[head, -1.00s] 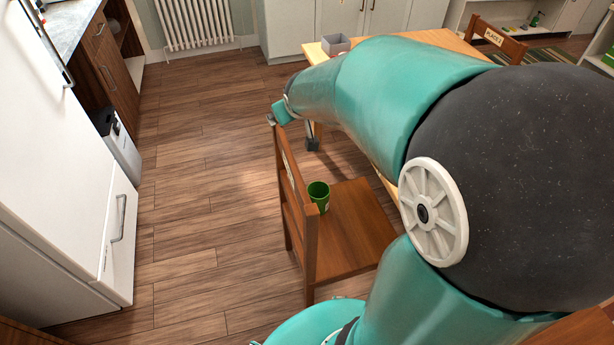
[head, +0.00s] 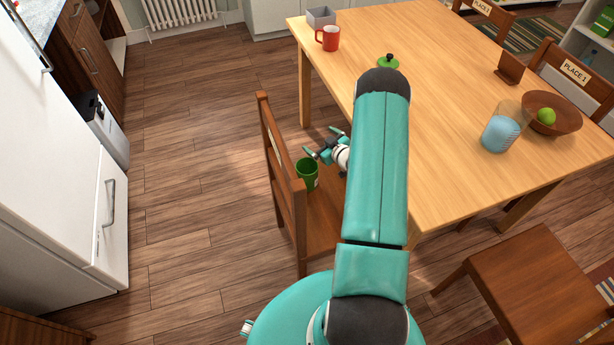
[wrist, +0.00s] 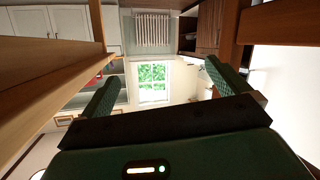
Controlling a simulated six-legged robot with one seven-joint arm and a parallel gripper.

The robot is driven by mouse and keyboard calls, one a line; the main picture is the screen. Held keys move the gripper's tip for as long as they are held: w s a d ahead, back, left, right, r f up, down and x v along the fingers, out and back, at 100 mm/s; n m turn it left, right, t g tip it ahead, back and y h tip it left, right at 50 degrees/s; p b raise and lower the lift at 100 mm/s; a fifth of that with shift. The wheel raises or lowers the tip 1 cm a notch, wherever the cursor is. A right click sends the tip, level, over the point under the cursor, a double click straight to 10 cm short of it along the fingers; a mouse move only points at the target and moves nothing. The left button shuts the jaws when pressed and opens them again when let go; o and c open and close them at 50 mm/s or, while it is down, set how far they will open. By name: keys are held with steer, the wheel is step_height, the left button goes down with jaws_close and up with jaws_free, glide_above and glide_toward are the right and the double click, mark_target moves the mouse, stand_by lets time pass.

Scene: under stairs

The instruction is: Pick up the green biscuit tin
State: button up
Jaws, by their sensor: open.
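The green tin (head: 307,174) stands upright and open-topped on the seat of a wooden chair (head: 322,235), close to its backrest. A green lid with a dark knob (head: 388,62) lies apart on the table. My gripper (head: 323,143) is open and empty, just beyond and to the right of the tin's rim in the head view, apart from it as far as I can tell. In the wrist view my open fingers (wrist: 160,85) frame a window and a radiator, seen upside down. The tin does not show there.
The wooden table (head: 440,120) stands right of the chair, with a red mug (head: 328,38), a grey box (head: 321,17), a blue-filled glass (head: 501,132) and a bowl (head: 556,115). The chair's backrest (head: 277,170) rises left of the tin. Floor to the left is clear.

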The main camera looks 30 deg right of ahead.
steer(key=t+y, duration=0.1)
glide_above(314, 175)
steer(key=s+d, duration=0.2)
steer(key=d, duration=0.2)
step_height(314, 175, down, 8)
steer(key=s+a+f+m+t, duration=0.1)
steer(key=s+a+f+t, duration=0.15)
steer(key=s+f, duration=0.4)
steer(key=shift+y, duration=0.4)
steer(key=w, duration=0.2)
steer(key=w+a, duration=0.1)
steer(key=w, duration=0.4)
steer(key=shift+w+a+r, duration=0.15)
steer(key=shift+w+r, duration=0.05)
steer(key=shift+w, duration=0.05)
steer(key=shift+w+a+r, duration=0.1)
steer(key=shift+w+r, duration=0.1)
steer(key=shift+w, duration=1.2)
steer(key=shift+w+a+r, duration=0.1)
steer(key=shift+w+r, duration=0.05)
steer(key=shift+w, duration=1.2)
steer(key=c, duration=1.3)
